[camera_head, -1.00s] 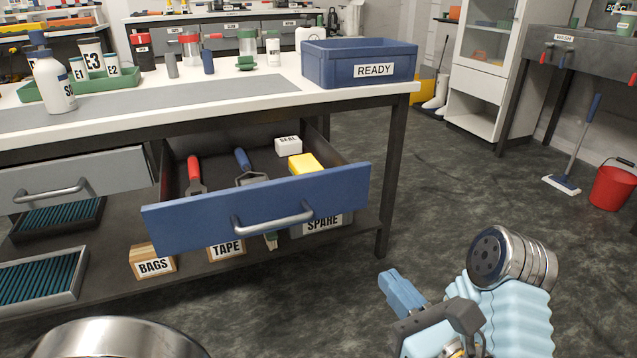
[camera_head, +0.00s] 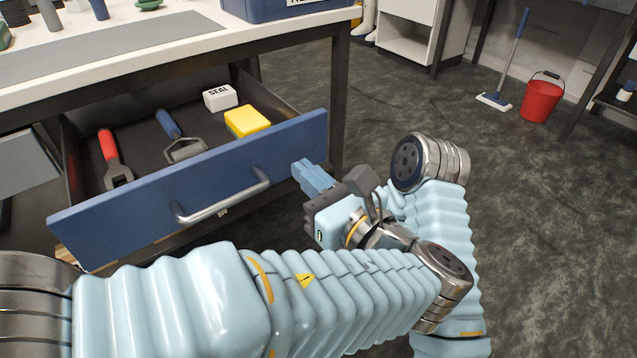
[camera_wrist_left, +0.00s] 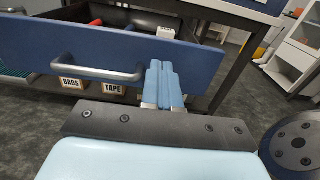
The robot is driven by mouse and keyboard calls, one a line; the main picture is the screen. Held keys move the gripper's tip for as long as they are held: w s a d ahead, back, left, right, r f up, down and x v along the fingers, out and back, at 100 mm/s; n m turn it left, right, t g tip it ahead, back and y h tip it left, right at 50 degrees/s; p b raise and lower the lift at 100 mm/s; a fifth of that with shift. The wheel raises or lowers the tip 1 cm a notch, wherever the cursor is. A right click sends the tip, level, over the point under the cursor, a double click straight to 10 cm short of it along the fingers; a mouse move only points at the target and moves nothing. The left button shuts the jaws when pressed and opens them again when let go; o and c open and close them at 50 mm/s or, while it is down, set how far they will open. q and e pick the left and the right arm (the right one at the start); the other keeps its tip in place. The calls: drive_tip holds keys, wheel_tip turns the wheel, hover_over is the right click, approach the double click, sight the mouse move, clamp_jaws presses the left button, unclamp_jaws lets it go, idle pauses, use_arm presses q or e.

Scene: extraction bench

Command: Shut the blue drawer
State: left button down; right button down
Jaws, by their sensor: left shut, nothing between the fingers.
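The blue drawer (camera_head: 130,206) stands pulled out under the bench, open, with a silver bar handle (camera_head: 222,200) on its front. It also shows in the left wrist view (camera_wrist_left: 105,45). My left gripper (camera_head: 306,174) is shut and empty, its light-blue fingers pointing at the drawer front near its right end, right of the handle. In the left wrist view the fingertips (camera_wrist_left: 163,68) overlap the front panel's lower part; I cannot tell whether they touch it. My right gripper is not in view.
In the drawer lie a red-handled tool (camera_head: 112,155), a blue-handled scraper (camera_head: 170,126), a white SEAL box (camera_head: 220,97) and a yellow block (camera_head: 247,121). A bench leg (camera_head: 338,110) stands just right of the drawer. A red bucket (camera_head: 541,101) stands on open floor further right.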

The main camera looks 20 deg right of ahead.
sight(266, 136)
use_arm(q)
drive_tip(key=b+x, duration=0.1)
drive_tip(key=x, duration=0.8)
drive_tip(key=shift+w+a, duration=0.15)
drive_tip(key=shift+w, duration=0.3)
drive_tip(key=p+x, duration=0.7)
drive_tip(key=x, duration=2)
drive_tip(key=shift+w+a+f, duration=0.1)
drive_tip(key=shift+w+f, duration=0.05)
drive_tip(key=shift+w, duration=0.25)
drive_tip(key=shift+w+a+r, duration=0.15)
drive_tip(key=shift+r, duration=0.1)
